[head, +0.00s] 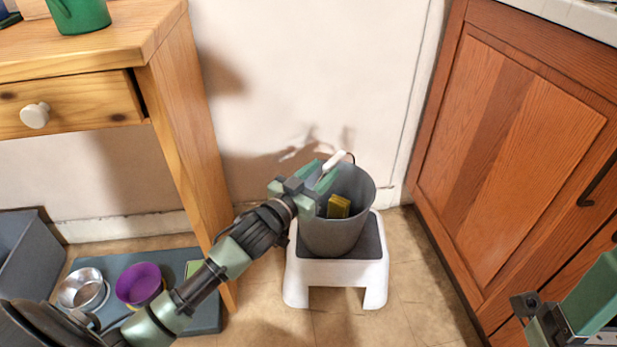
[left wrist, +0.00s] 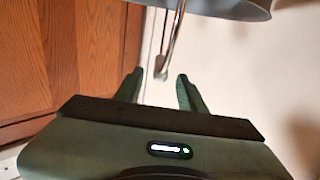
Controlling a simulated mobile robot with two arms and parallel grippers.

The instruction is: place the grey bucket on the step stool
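The grey bucket (head: 335,232) stands upright on the dark top of the white step stool (head: 335,270). A yellow block, perhaps a sponge, (head: 339,206) is inside it. My left gripper (head: 325,178) is at the bucket's upper left rim, close to the white handle grip (head: 334,160). In the left wrist view, its two fingers (left wrist: 160,90) are spread apart, with the wire handle (left wrist: 174,42) ending near the gap between them. The bucket's rim (left wrist: 235,10) shows above. My right gripper (head: 560,325) is partly cut off at lower right; its fingers are unclear.
A wooden table (head: 180,130) with a drawer stands at left, a green container (head: 79,14) on it. A wooden cabinet (head: 510,130) is at right. A metal bowl (head: 81,289) and purple bowl (head: 139,284) lie on a blue-grey mat (head: 208,318). Floor before the stool is clear.

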